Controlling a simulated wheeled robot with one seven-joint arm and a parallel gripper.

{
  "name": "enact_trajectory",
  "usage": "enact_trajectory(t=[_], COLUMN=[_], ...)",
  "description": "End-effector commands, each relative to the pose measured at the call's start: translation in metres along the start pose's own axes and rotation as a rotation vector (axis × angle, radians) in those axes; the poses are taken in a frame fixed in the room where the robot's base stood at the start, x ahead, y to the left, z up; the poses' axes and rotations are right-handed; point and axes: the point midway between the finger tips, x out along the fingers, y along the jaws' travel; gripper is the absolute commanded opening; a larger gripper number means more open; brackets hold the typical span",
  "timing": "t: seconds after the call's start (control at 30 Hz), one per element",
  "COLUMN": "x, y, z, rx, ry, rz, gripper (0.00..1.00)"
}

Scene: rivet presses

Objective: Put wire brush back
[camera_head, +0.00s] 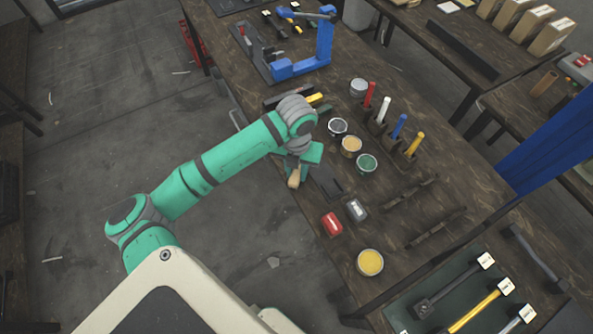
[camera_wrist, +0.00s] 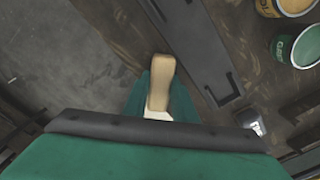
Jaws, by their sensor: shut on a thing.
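My gripper (camera_head: 302,166) is shut on the wire brush and holds it over the near edge of the workbench. The brush's pale wooden handle (camera_head: 294,178) sticks out below my gripper. In the wrist view the handle (camera_wrist: 161,84) points up, away from my gripper, whose green body fills the bottom of the picture. The bristle end is hidden. A dark flat holder (camera_head: 326,182) lies on the bench just right of the brush, and it also shows in the wrist view (camera_wrist: 193,45). The brush looks apart from it.
Open cans (camera_head: 367,164) stand right of my gripper. A red block (camera_head: 332,223), a grey block (camera_head: 356,210) and a yellow can (camera_head: 370,262) sit nearer. Coloured upright handles (camera_head: 400,127) stand beyond. A blue press (camera_head: 318,50) is at the back.

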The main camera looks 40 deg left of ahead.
Motion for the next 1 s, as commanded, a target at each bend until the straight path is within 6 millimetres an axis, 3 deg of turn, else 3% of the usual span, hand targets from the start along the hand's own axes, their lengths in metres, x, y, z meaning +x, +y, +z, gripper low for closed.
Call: enact_trajectory(t=[0.3, 0.33, 0.4, 0.77, 1.0], x=[0.002, 0.003, 0.003, -0.001, -0.033], y=[0.0, 0.0, 0.0, 0.0, 0.0], z=[0.0, 0.0, 0.0, 0.0, 0.001], rx=[0.0, 0.0, 0.0, 0.0, 0.003], ry=[0.0, 0.0, 0.0, -0.001, -0.003], rz=[0.0, 0.001, 0.001, 0.001, 0.003], gripper=[0.04, 0.27, 0.43, 0.43, 0.43])
